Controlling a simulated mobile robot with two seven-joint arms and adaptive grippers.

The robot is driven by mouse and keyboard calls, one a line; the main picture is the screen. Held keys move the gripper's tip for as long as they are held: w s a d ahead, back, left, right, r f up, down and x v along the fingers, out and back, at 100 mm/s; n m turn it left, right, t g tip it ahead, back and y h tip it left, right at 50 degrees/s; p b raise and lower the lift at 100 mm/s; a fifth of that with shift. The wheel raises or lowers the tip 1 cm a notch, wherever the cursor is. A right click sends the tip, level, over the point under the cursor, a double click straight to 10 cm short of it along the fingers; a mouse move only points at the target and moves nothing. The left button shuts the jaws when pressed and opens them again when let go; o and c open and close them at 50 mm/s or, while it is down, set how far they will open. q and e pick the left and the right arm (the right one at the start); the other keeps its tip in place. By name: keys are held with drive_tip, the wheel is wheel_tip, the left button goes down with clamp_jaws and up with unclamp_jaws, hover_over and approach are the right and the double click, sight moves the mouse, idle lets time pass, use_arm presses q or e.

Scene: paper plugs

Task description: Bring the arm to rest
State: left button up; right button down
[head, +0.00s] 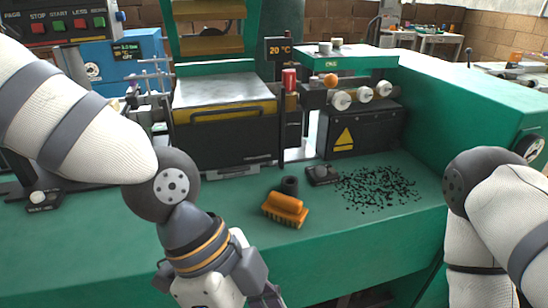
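My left arm comes in from the left and bends down over the front edge of the green bench. Its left gripper (262,294) is only partly in view at the bottom edge, and its fingertips are cut off or too unclear to read. My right arm hangs at the right side, bent downward. Its gripper is out of the frame. I see nothing held by either arm.
The green bench top (100,235) carries an orange brush (286,209), a small black cylinder (289,186), a small dark block (322,175) and scattered black bits (377,188). A machine with a metal plate (215,90) stands behind. A green housing (480,110) rises at right.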

use_arm(q)
drive_tip(key=s+a+f+n, duration=0.25)
drive_tip(key=f+n, duration=0.35)
drive_tip(key=f, duration=0.3)
drive_tip(key=s+a+f+n, duration=0.1)
drive_tip(key=a+f+n, duration=0.3)
drive_tip(key=f+n, duration=0.4)
drive_tip(key=s+a+f+n+y, duration=0.2)
drive_tip(key=s+a+f+n, duration=0.1)
drive_tip(key=a, duration=0.4)
drive_tip(key=s+a+f+n+t+y, duration=0.1)
drive_tip(key=s+a+f+n+y, duration=0.1)
drive_tip(key=s+a+f, duration=0.3)
drive_tip(key=a+n, duration=0.1)
drive_tip(key=a, duration=0.1)
drive_tip(key=shift+s+a+n+y, duration=0.15)
drive_tip(key=shift+a+n+y, duration=0.15)
drive_tip(key=shift+y, duration=0.1)
use_arm(e)
drive_tip(key=shift+w+f, duration=0.1)
drive_tip(key=shift+w, duration=0.7)
